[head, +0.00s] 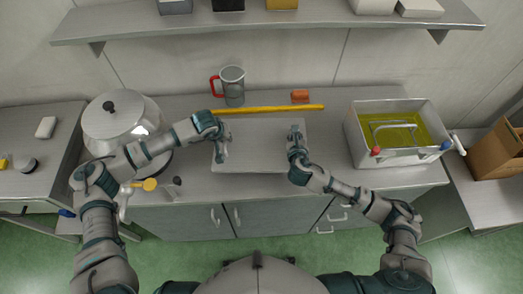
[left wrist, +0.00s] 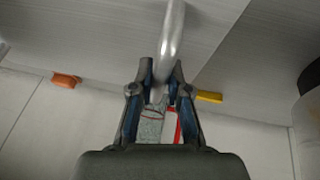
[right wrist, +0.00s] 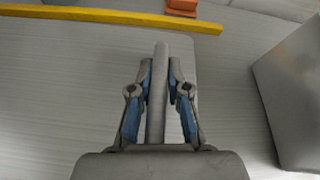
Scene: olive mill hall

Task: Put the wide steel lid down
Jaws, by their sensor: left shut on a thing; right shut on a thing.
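The wide steel lid (head: 262,148) is a flat grey rectangular plate over the front middle of the counter, with its long sides running left to right. My left gripper (head: 220,150) is shut on a bar handle at its left end; the bar (left wrist: 171,40) also shows between the fingers in the left wrist view. My right gripper (head: 295,140) is shut on the handle at the right end, and that bar (right wrist: 157,95) stands between the fingers in the right wrist view. Whether the lid touches the counter or hangs just above it, I cannot tell.
A yellow bar (head: 270,109) lies just behind the lid, with an orange block (head: 300,96) behind it. A jug (head: 233,88) with a red handle stands at the back. A tank (head: 352,135) of yellow-green liquid is right; a domed steel vessel (head: 120,128) is left.

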